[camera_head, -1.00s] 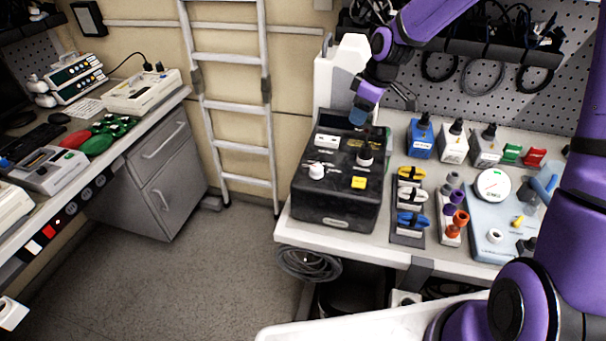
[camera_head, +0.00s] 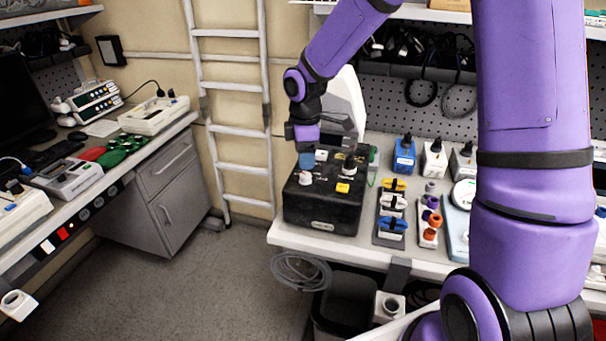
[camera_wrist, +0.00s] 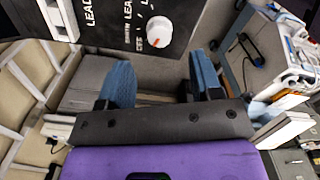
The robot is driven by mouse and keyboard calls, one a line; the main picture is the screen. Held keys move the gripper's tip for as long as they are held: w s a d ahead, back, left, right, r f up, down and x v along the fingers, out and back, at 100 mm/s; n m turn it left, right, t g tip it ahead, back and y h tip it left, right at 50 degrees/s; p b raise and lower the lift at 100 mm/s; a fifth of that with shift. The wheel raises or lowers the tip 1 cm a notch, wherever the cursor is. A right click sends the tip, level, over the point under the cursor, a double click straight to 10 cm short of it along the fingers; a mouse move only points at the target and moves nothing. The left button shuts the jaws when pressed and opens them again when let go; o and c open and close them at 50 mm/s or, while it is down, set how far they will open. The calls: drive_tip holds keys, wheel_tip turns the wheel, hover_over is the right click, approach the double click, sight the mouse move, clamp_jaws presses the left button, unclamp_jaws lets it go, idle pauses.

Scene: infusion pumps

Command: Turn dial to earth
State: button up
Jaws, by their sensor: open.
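A black box (camera_head: 322,212) stands at the left end of the white workbench. A white dial (camera_head: 305,178) sits on its top at the left, just below my gripper (camera_head: 307,160). In the wrist view the white dial (camera_wrist: 159,32) has an orange mark, with white lettering beside it, partly cut off; I cannot make out "earth". My gripper (camera_wrist: 163,80) shows two blue fingers spread apart with nothing between them. The dial lies beyond the fingertips, apart from them. A second knob (camera_head: 349,165) and a yellow piece (camera_head: 343,187) sit at the box's right.
A ladder (camera_head: 238,135) leans on the wall behind. Coiled cable (camera_head: 300,270) hangs below the bench edge.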

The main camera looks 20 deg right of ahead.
sight(306, 174)
wheel_tip(306, 174, down, 6)
drive_tip(key=shift+d, duration=0.1)
idle(0.4)
drive_tip(key=c, duration=0.9)
